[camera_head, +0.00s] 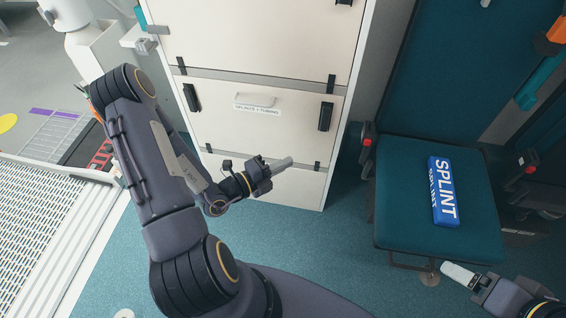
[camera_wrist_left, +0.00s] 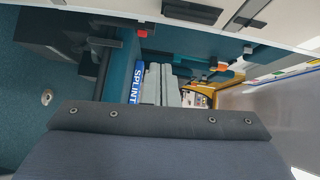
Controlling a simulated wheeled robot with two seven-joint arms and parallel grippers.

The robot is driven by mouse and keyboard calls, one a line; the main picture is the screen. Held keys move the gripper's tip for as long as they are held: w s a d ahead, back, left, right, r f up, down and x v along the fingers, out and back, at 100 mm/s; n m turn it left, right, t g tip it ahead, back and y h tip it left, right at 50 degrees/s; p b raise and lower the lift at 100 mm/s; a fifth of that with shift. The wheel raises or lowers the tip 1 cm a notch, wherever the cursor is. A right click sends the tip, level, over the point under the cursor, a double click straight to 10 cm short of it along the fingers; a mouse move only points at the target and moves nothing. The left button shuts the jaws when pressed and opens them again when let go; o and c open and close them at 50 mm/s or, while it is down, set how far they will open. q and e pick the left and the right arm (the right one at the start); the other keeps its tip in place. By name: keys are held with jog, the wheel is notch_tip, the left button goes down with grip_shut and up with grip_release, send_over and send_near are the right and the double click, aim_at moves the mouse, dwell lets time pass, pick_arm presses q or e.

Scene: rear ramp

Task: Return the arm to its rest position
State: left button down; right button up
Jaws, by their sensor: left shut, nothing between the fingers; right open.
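My left arm comes in from the left and bends over the floor in the head view. Its gripper (camera_head: 280,164) is shut and empty, pointing right in front of the lower part of the white cabinet. In the left wrist view its grey fingers (camera_wrist_left: 165,84) are together with nothing held. My right gripper (camera_head: 462,276) is at the lower right, in front of the seat, open and empty; part of its arm is cut off by the frame edge. A blue SPLINT pack (camera_head: 443,191) lies on the teal seat, apart from both grippers, and shows in the left wrist view (camera_wrist_left: 137,84).
The white cabinet (camera_head: 262,60) with a drawer labelled for splints and tubing stands close behind my left gripper; its drawers look shut. The teal seat (camera_head: 400,165) is at the right. A metal ramp (camera_head: 45,225) is at the left. Teal floor (camera_head: 310,235) between is clear.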

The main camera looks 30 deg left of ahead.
dwell(0.4)
pick_arm(q)
jog(key=s+d+r+m+g+h, duration=0.25)
jog(key=d+r+m+h, duration=0.25)
jog(key=r+m, duration=0.4)
jog(key=s+d+r+m+g+y, duration=0.25)
jog(key=s+m+g, duration=0.35)
jog(key=m, duration=0.8)
jog(key=s+d+r+m+g+y, duration=0.15)
jog(key=s+r+m+g, duration=0.25)
jog(key=s+m, duration=0.75)
jog(key=w+a+r+m+t+y, duration=0.3)
jog(key=a+m+y, duration=0.35)
jog(key=m, duration=0.65)
notch_tip(320, 180, up, 22)
jog(key=s+p, duration=0.1)
jog(key=p, duration=2.2)
jog(key=shift+a+h, duration=0.15)
jog(key=shift+h, duration=0.2)
jog(key=shift+s, duration=0.1)
